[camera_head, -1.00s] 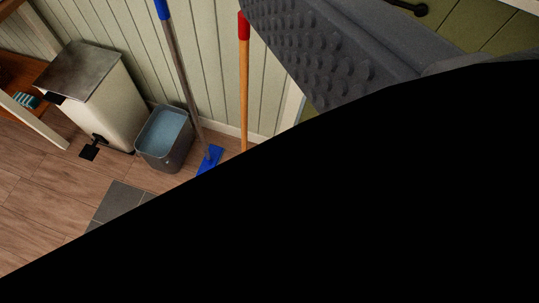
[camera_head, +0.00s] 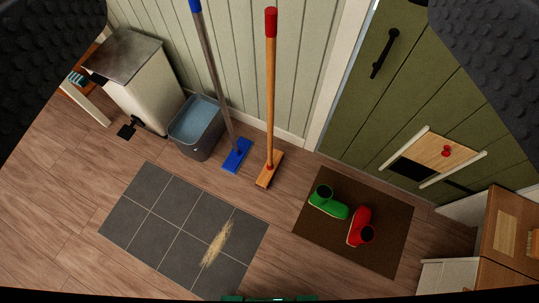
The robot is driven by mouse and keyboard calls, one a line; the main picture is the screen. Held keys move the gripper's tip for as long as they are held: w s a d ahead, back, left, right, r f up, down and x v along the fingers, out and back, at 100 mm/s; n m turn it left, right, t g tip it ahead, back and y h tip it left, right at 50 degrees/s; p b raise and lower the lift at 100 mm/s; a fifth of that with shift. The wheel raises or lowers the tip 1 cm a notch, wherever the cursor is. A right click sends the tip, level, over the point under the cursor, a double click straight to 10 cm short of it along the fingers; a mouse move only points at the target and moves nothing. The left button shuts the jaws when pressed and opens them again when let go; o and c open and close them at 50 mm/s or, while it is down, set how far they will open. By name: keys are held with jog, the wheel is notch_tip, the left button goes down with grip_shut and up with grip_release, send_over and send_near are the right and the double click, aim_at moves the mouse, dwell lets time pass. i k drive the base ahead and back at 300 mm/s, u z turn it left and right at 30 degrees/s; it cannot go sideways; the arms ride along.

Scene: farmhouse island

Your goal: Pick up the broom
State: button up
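The broom (camera_head: 270,110) leans upright against the pale panelled wall. It has a red grip at the top, a wooden handle and a wooden head (camera_head: 270,170) on the floor. A mop with a grey handle, blue grip and blue head (camera_head: 237,156) leans just left of it. My gripper (camera_head: 260,75) shows as two dark textured fingers at the upper left and upper right corners, spread wide. It is open and empty. The broom shows between the fingers, farther off, and nothing touches it.
A grey bucket (camera_head: 197,128) and a pedal bin (camera_head: 135,85) stand left of the mop. Grey tiles (camera_head: 165,215) carry a straw-coloured patch (camera_head: 216,243). A brown mat (camera_head: 390,215) holds green and red boots. A green door (camera_head: 400,90) and cabinet (camera_head: 500,235) are right.

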aim_at(275, 157)
jog(key=k, duration=0.5)
jog(key=z, duration=0.65)
jog(key=i, duration=1.35)
jog(key=u, duration=2)
